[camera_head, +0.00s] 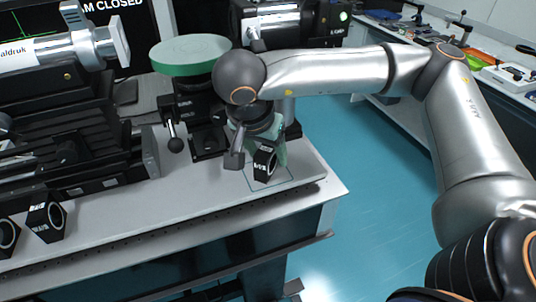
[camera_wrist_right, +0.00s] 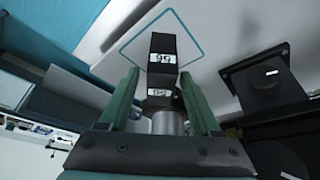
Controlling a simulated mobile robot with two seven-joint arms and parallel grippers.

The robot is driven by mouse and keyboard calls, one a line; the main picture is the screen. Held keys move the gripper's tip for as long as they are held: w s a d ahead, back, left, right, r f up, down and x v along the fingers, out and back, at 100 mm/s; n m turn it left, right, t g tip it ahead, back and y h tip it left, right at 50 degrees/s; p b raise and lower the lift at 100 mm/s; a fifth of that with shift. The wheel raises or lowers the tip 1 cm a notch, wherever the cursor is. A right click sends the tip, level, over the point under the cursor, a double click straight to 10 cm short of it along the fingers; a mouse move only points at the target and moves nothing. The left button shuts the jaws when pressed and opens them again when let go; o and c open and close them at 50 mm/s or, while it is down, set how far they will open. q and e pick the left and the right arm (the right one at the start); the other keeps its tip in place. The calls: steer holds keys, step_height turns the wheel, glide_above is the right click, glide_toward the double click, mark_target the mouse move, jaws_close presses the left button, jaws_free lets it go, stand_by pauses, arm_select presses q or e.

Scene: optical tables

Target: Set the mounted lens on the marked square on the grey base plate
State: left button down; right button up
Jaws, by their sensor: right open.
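The mounted lens, a small black angled block with white labels (camera_head: 265,163), stands on the light grey base plate (camera_head: 190,201) near its right end. It is within the thin-outlined marked square (camera_head: 285,184). In the right wrist view the black mount (camera_wrist_right: 162,46) shows inside the teal outline (camera_wrist_right: 190,33). My right gripper (camera_head: 257,150) is right at the mount, its fingers to either side. In the wrist view its green fingers (camera_wrist_right: 160,80) are apart, with gaps between them and the mount. Whether the mount sits fully flat is hard to tell. My left gripper is not in view.
Two similar black mounts (camera_head: 47,217) (camera_head: 8,237) stand at the plate's left. Black stages (camera_head: 75,165) and a round green-topped stand (camera_head: 190,55) are behind. A silver cylinder instrument (camera_head: 60,48) is at upper left. The plate's front and right edges are close to the square.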

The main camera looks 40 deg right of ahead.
steer(key=v, duration=1)
steer(key=shift+p, duration=0.45)
